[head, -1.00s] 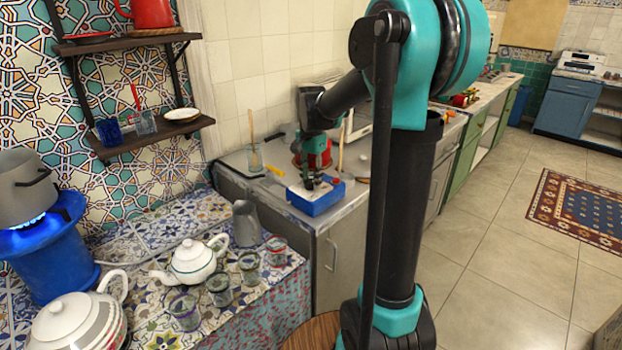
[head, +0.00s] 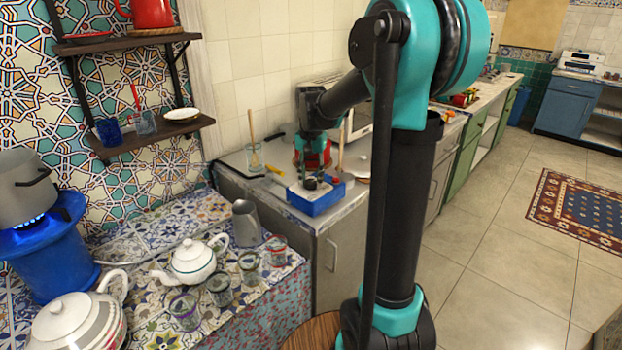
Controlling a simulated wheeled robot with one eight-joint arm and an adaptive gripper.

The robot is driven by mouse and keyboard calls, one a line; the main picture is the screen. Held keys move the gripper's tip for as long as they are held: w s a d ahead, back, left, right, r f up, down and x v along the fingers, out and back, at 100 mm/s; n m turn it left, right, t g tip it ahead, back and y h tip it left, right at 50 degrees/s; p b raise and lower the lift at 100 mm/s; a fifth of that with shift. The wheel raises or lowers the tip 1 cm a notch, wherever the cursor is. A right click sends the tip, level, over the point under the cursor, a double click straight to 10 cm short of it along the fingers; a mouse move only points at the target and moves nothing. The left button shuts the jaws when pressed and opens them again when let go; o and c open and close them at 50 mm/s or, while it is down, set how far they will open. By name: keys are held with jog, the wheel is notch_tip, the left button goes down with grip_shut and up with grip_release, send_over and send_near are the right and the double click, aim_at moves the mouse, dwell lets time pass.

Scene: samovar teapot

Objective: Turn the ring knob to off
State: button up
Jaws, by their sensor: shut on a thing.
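A small blue box (head: 316,203) with a pale top stands on the grey counter near its front corner. My gripper (head: 314,181) points down at the top of this box and is shut on a small dark part there. That part looks round and may be the ring knob, but it is too small and too covered by the fingers to tell its setting. A blue burner (head: 55,258) at the left has a lit blue flame under a grey pot (head: 27,182). No knob can be made out on the burner.
A red object (head: 318,159) stands just behind my gripper. A glass with a wooden stick (head: 254,158) and a yellow-handled tool (head: 274,169) lie to the left. A white teapot (head: 192,262), glasses and a grey jug (head: 246,224) fill the tiled table in front.

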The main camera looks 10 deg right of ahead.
jog(key=n, duration=0.5)
jog(key=shift+n, duration=0.3)
jog(key=n, duration=1)
jog(key=shift+n, duration=0.4)
jog(key=n, duration=0.5)
jog(key=shift+n, duration=0.3)
jog(key=o, duration=1.2)
